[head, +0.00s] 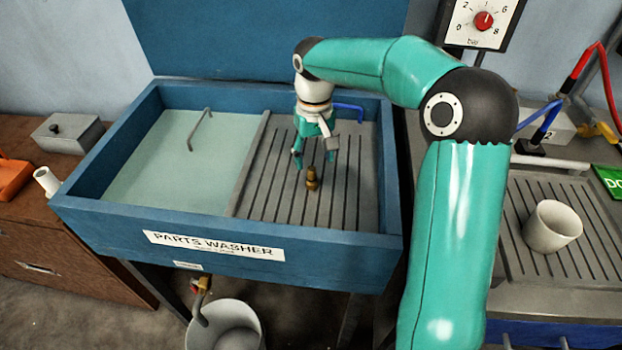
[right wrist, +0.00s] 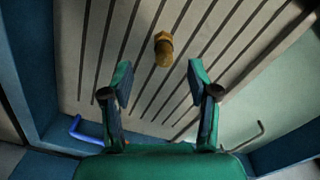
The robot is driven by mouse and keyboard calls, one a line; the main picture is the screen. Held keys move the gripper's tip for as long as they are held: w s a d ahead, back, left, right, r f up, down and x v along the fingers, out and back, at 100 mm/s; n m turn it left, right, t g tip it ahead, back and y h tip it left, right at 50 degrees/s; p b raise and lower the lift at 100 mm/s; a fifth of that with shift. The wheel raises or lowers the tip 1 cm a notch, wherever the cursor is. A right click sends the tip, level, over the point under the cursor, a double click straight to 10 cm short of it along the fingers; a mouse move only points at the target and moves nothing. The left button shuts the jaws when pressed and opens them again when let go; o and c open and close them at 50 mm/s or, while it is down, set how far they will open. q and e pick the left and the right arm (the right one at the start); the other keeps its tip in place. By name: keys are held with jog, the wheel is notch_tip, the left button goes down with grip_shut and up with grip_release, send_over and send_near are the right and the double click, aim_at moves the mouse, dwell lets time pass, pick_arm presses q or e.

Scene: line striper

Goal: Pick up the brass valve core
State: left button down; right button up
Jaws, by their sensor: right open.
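The brass valve core (head: 312,179) stands on the slatted drain rack (head: 345,190) in the right half of the parts washer. It also shows in the right wrist view (right wrist: 163,47), beyond the fingertips and roughly centred between them. My right gripper (head: 314,162) is open and empty, pointing down just above and behind the core in the head view. In the right wrist view the right gripper (right wrist: 157,78) has its two fingers spread, with a gap between them and the core. My left gripper is not in view.
The blue parts washer (head: 225,228) has raised walls around the rack and the pale basin (head: 170,170). A bent grey rod (head: 195,130) and a blue bent handle (head: 350,108) stand at its back. A white cup (head: 552,227) stands on the right bench.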

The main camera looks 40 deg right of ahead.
aim_at(311, 178)
jog(key=shift+w+a+f, duration=0.1)
jog(key=shift+f, duration=1.8)
jog(key=shift+w+a+f, duration=0.1)
jog(key=shift+f, duration=1.8)
grip_shut()
